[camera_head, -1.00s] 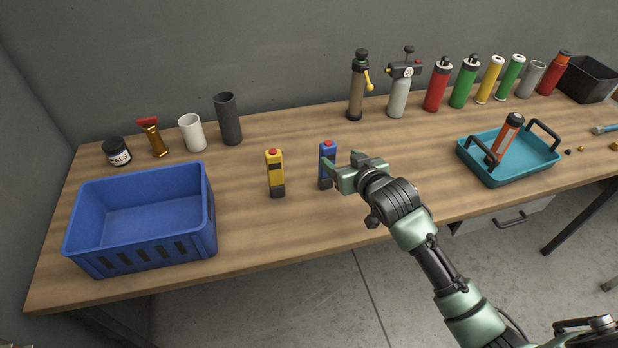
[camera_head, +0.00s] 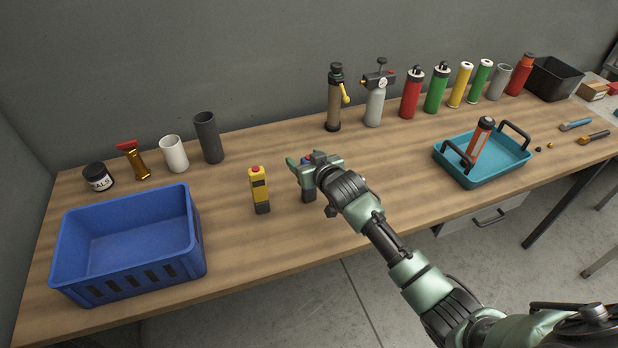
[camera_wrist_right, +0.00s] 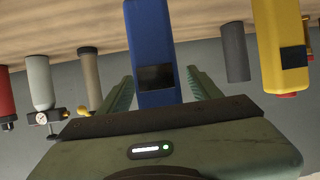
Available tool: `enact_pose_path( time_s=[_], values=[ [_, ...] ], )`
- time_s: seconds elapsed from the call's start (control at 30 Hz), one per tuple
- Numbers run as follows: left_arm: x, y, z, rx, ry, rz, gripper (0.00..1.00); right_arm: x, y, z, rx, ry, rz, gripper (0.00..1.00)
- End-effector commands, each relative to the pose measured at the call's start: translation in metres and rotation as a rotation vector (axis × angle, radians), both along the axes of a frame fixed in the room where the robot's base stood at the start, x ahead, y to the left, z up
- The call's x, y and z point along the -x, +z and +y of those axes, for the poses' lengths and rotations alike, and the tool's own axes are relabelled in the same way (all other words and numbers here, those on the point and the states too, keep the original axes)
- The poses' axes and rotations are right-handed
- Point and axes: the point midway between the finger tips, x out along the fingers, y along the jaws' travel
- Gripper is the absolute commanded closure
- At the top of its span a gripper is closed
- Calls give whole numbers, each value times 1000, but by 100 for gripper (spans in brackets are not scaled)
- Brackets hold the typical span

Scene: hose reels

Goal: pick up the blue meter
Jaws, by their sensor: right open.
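The blue meter (camera_head: 307,159) stands on the wooden bench, mostly hidden by my right gripper (camera_head: 301,165) in the head view. Its dark lower end shows below the gripper. In the right wrist view the blue meter (camera_wrist_right: 153,45) has a dark display and sits between the two green fingers of my right gripper (camera_wrist_right: 160,88). The fingers are open, one on each side of it. A yellow meter (camera_head: 260,189) with a red top stands just left of it. My left gripper is not in view.
A blue crate (camera_head: 130,283) stands at the left. A teal tray (camera_head: 487,176) with an orange item (camera_head: 481,138) stands at the right. Several bottles and cylinders line the back, including a red one (camera_head: 411,95). The bench front between crate and tray is mostly clear.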

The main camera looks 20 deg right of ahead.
Motion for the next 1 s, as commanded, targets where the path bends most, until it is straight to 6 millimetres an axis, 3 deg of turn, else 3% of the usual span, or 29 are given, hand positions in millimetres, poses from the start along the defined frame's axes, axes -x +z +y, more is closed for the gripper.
enact_pose_path(
  time_s=[0.23, 0.47, 0.83, 1.0],
  values=[
    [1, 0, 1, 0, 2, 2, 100, -1, 0, 0, 0, 1, -1, 36],
    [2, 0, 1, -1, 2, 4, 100, -1, 0, 0, 0, 1, -1, 100],
    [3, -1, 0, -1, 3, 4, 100, -1, 1, 0, 0, 0, -2, 100],
    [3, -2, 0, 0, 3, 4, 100, -2, 13, 0, 0, 0, -4, 100]
  ],
)
